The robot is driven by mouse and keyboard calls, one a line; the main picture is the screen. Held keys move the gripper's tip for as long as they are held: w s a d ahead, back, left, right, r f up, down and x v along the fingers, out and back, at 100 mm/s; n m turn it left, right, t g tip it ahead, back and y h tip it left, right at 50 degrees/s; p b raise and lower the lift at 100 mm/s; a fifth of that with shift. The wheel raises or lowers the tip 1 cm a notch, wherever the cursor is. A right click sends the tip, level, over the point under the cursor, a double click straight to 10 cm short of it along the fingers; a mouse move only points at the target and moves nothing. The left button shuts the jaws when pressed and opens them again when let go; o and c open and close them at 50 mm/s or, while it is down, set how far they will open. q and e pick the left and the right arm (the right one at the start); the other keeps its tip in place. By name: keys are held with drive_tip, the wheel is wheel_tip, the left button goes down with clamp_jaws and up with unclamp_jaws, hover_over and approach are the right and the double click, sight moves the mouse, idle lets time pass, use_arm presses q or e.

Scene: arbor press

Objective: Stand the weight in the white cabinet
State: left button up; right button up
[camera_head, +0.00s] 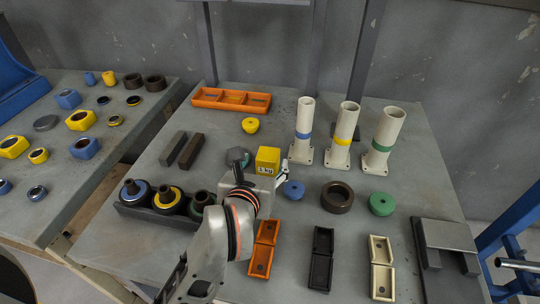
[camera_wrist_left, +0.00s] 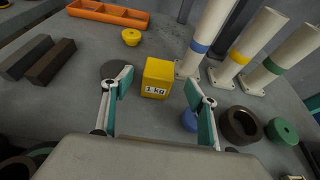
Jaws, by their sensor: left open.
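The weight, a yellow cube marked "1 kg" (camera_head: 268,159), stands upright on the grey table. It also shows in the left wrist view (camera_wrist_left: 157,78). My left gripper (camera_head: 261,170) is open just in front of the weight, on the camera's side. In the left wrist view its two teal-padded fingers (camera_wrist_left: 158,86) show to either side of the cube, with clear space between them and it. Nothing is held. The white cabinet is not in view. My right gripper is not in view.
Three pale tubes (camera_head: 347,133) on flanged feet stand behind right of the weight. A dark disc (camera_wrist_left: 112,69) lies left of it. A blue cap (camera_head: 293,190) and dark ring (camera_head: 337,197) lie right. An orange tray (camera_head: 229,100) is at the back; dark bars (camera_head: 191,151) lie left.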

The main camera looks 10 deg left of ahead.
sight(268, 153)
use_arm(q)
drive_tip(key=x, duration=0.6)
drive_tip(key=shift+w+f, duration=0.1)
drive_tip(key=shift+w, duration=0.15)
clamp_jaws()
drive_tip(key=shift+r, duration=0.2)
